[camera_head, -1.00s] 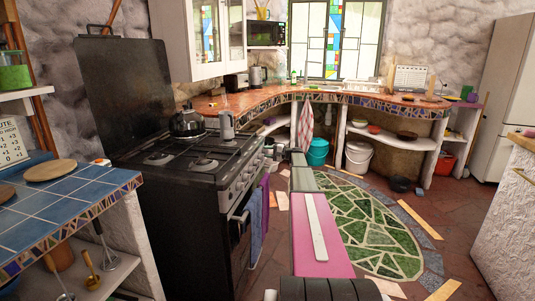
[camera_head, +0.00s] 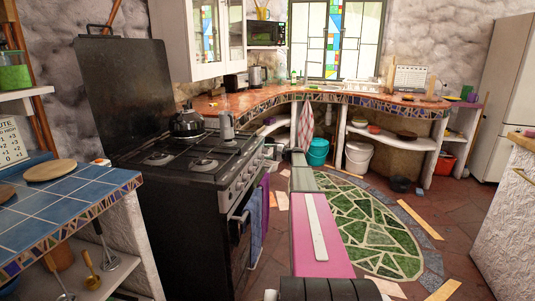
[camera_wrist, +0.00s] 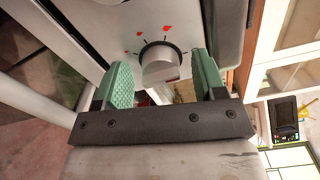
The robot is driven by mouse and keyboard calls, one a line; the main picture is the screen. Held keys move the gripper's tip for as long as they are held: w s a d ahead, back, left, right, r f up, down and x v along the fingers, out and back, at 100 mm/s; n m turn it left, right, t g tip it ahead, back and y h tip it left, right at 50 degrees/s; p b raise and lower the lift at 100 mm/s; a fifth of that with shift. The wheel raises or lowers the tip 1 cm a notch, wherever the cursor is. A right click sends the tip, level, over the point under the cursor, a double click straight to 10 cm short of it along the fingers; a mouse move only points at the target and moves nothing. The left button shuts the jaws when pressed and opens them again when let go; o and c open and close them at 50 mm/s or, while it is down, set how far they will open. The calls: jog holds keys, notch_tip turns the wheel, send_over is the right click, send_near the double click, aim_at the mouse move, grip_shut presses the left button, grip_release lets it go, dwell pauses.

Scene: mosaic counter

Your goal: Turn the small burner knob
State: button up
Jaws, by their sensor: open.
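The burner knob (camera_wrist: 160,64) is a round light-grey dial with a raised grip bar, set on the stove's pale front panel, with red marks around it in the wrist view. My gripper (camera_wrist: 159,60) is open, its two green ribbed fingers on either side of the knob, with gaps showing between fingers and knob. Whether the fingertips reach past the knob's face, I cannot tell. In the head view, the black stove (camera_head: 190,200) stands left of centre with a row of knobs (camera_head: 240,182) along its front. My gripper (camera_head: 276,150) is at the far end of that front, small and partly unclear.
A kettle (camera_head: 186,121) and a grey pot (camera_head: 226,126) stand on the stove top. A blue towel (camera_head: 254,228) hangs on the stove front. A blue-tiled counter (camera_head: 70,200) is at the left. Open floor with a green mosaic (camera_head: 375,228) lies to the right.

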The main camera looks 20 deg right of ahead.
jog(key=v, duration=1)
jog(key=shift+s+d, duration=0.25)
jog(key=shift+d, duration=0.05)
